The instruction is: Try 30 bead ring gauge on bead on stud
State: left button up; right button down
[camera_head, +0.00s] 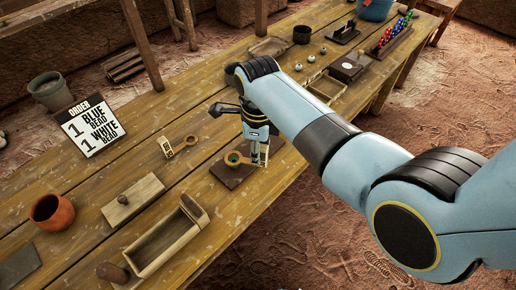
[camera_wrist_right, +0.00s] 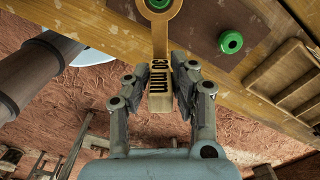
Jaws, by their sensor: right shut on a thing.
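My right gripper (camera_head: 259,160) is shut on the handle of a wooden ring gauge (camera_head: 245,160) marked 30 mm. In the right wrist view, the gripper (camera_wrist_right: 168,75) has a finger on each side of the gauge (camera_wrist_right: 160,40). The gauge's ring is over a dark board (camera_head: 229,175), and something green, apparently a bead (camera_wrist_right: 159,4), shows inside it. The stud is hidden, and I cannot tell how far down the ring sits. A second green bead (camera_wrist_right: 230,42) is on the board beside the gauge. My left gripper is out of view.
Another small gauge (camera_head: 167,147) lies on the table to the left. An order card (camera_head: 90,125) reads 1 blue bead, 1 white bead.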

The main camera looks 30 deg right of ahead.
jog(key=shift+p, duration=0.55)
dwell(0.8)
jog(key=shift+f+b, duration=0.9)
jog(key=shift+f, duration=0.6)
dwell(1.1)
dwell(0.7)
jog(key=shift+r+p, duration=1.6)
jog(key=shift+p, duration=0.05)
jog(key=shift+r+p, duration=0.55)
jog(key=shift+r, duration=0.9)
